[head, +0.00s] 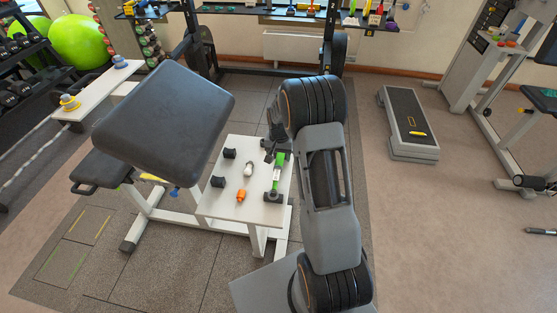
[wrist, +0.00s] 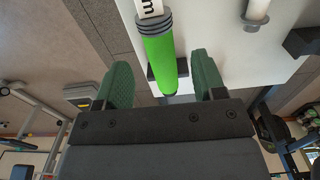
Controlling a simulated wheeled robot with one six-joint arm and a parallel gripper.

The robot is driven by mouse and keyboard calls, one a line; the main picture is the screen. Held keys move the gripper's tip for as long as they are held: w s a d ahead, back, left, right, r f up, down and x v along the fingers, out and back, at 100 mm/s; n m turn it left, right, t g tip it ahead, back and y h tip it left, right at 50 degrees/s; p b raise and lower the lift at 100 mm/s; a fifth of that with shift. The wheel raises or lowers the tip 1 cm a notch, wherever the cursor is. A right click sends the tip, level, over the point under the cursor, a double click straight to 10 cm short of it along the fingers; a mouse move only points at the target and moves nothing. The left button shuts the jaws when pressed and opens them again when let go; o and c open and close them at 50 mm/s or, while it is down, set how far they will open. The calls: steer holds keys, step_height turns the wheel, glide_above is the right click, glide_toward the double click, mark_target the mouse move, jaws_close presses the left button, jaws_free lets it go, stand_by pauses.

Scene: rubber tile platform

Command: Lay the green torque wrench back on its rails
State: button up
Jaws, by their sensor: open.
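The green torque wrench (head: 277,176) is at the right side of a small white table (head: 246,210), with a dark block at its near end. In the wrist view its green handle (wrist: 160,60), with a grey collar and a white band, reaches in between the two green fingers of my gripper (wrist: 163,63). The fingers are apart, one each side, with gaps showing. A dark block (wrist: 151,73) shows behind the handle. In the head view my gripper (head: 272,150) is at the wrench's far end, partly hidden by my arm. Two black blocks (head: 230,153) (head: 218,181), possibly the rails, stand on the left.
A white bottle-like item (head: 249,169) and an orange item (head: 241,196) stand on the table between the blocks and the wrench. A padded bench (head: 165,120) rises close on the left. A step platform (head: 408,125) stands at the right, with open floor around it.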

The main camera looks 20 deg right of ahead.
mark_target(280, 164)
step_height(280, 164, up, 10)
steer(key=shift+p, duration=0.35)
steer(key=shift+r, duration=0.1)
stand_by(0.4)
steer(key=s+a+r+n+t+p, duration=0.1)
steer(key=s+a+r+n+p, duration=0.2)
steer(key=s+r, duration=0.7)
steer(key=s+a+r+n+t+p, duration=0.2)
steer(key=s+a+r+n+p, duration=0.2)
steer(key=s+r, duration=0.5)
steer(key=s+a+p, duration=0.2)
steer(key=a, duration=0.1)
steer(key=shift+s+a+r+t, duration=0.3)
steer(key=shift+a+r, duration=0.1)
steer(key=shift+s+a+r, duration=0.1)
steer(key=shift+s+a, duration=0.05)
steer(key=shift+a, duration=0.05)
stand_by(0.6)
